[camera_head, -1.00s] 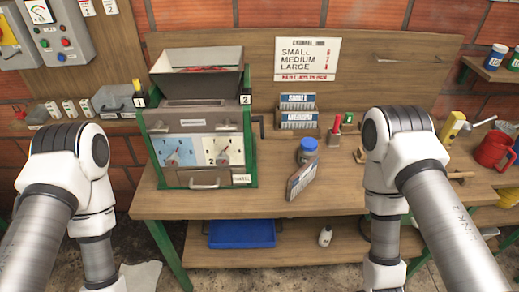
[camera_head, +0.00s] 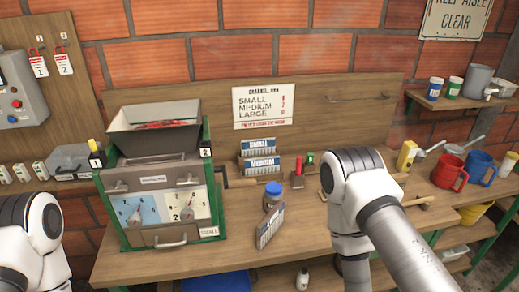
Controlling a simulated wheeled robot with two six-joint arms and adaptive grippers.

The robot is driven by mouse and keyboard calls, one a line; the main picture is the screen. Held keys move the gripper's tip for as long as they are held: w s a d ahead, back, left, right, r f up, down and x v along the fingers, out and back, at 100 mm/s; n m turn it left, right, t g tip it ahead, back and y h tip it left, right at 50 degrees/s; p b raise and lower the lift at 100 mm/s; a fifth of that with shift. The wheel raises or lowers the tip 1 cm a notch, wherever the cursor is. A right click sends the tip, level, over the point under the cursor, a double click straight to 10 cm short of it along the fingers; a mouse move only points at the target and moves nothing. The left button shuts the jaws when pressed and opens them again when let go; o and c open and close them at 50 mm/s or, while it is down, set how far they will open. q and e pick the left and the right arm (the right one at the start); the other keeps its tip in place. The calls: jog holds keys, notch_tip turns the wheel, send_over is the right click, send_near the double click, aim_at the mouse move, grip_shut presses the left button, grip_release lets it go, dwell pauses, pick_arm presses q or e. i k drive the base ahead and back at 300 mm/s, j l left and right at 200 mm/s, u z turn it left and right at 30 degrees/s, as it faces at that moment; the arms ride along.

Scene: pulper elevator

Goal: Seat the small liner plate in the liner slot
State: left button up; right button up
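The small liner plate (camera_head: 259,146), marked SMALL, stands in a rack at the back of the wooden bench. The plate marked MEDIUM (camera_head: 262,166) stands just in front of it. A third ribbed plate (camera_head: 270,227) leans on the bench near the front; its size label is not readable. The pulper (camera_head: 160,185) stands at left with a grey hopper, two dials and a lower handled front panel. I cannot make out the liner slot. Both my grippers are out of view; only upper parts of my arms show, at the lower left and right of centre.
A blue-lidded jar (camera_head: 272,195) stands behind the leaning plate. Red and green small items (camera_head: 309,160) stand right of the rack. A red mug (camera_head: 449,172) and a blue mug (camera_head: 480,167) are at the right. The bench front (camera_head: 225,258) has free room.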

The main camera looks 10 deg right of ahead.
aim_at(151, 181)
jog(key=l+u, duration=0.2)
jog(key=l, duration=0.2)
jog(key=l+u, duration=0.25)
jog(key=l, duration=0.15)
jog(key=k+l+u, duration=0.2)
jog(key=l, duration=0.2)
jog(key=l+u, duration=0.25)
jog(key=l, duration=0.15)
jog(key=k, duration=0.05)
